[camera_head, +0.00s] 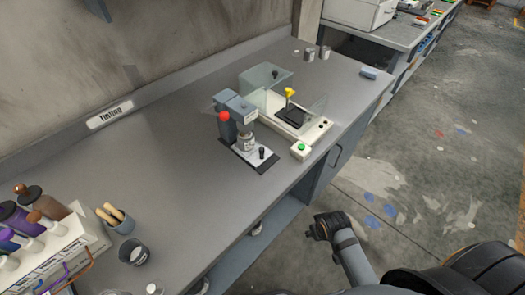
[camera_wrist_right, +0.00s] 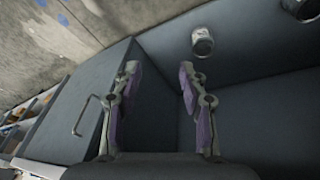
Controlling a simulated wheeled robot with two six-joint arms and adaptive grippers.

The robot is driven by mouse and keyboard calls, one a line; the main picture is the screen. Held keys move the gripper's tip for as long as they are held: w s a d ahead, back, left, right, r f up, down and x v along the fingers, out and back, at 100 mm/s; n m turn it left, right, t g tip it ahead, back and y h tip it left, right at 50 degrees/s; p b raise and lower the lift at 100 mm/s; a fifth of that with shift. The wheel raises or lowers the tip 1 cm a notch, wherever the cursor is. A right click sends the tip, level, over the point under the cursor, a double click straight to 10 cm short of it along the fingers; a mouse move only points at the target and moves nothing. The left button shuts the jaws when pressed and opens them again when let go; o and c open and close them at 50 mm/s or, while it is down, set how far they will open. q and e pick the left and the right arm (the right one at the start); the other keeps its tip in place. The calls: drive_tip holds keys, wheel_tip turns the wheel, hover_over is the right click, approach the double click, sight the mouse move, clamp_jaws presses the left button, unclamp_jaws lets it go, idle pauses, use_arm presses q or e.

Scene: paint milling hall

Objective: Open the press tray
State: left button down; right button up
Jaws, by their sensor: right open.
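A small press with a grey column and a red knob (camera_head: 224,115) stands on the bench. A small can (camera_head: 246,142) is under its head. The press tray (camera_head: 259,153) is a light grey plate with a black knob (camera_head: 262,152) at its front, on a dark base. I cannot tell how far the tray is slid in. My right gripper (camera_head: 319,229) is off the bench's front edge, apart from the press. In the right wrist view, my right gripper (camera_wrist_right: 160,105) is open and empty, its purple-padded fingers spread. My left gripper is not in view.
A glass-shielded balance (camera_head: 290,117) and a green-button box (camera_head: 301,150) stand right of the press. A brush cup (camera_head: 120,222), a dark cup (camera_head: 134,252) and a bottle rack (camera_head: 65,245) are at the left. The bench between is clear. A cabinet handle (camera_wrist_right: 81,116) shows in the wrist view.

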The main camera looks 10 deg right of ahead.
wheel_tip(320, 180, up, 10)
drive_tip(key=a+t, duration=0.1)
drive_tip(key=a, duration=0.1)
drive_tip(key=w+a+r+t+y, duration=0.1)
drive_tip(key=w+a+r, duration=0.1)
drive_tip(key=w, duration=0.1)
drive_tip(key=w+a+r+n+t+y, duration=0.1)
drive_tip(key=w+a+r+t, duration=0.1)
drive_tip(key=w, duration=0.1)
drive_tip(key=w+a+r+n+t+y, duration=0.1)
drive_tip(key=w+a+r, duration=0.1)
drive_tip(key=w, duration=0.1)
drive_tip(key=shift+w+t+y, duration=0.2)
drive_tip(key=shift+t+y, duration=0.1)
drive_tip(key=shift+y, duration=0.1)
drive_tip(key=n+t+y, duration=0.1)
drive_tip(key=t+y, duration=0.1)
drive_tip(key=t, duration=0.2)
approach(262, 149)
drive_tip(key=x, duration=1)
drive_tip(key=shift+f+p, duration=0.35)
drive_tip(key=shift+p, duration=0.05)
drive_tip(key=shift+c, duration=0.3)
clamp_jaws()
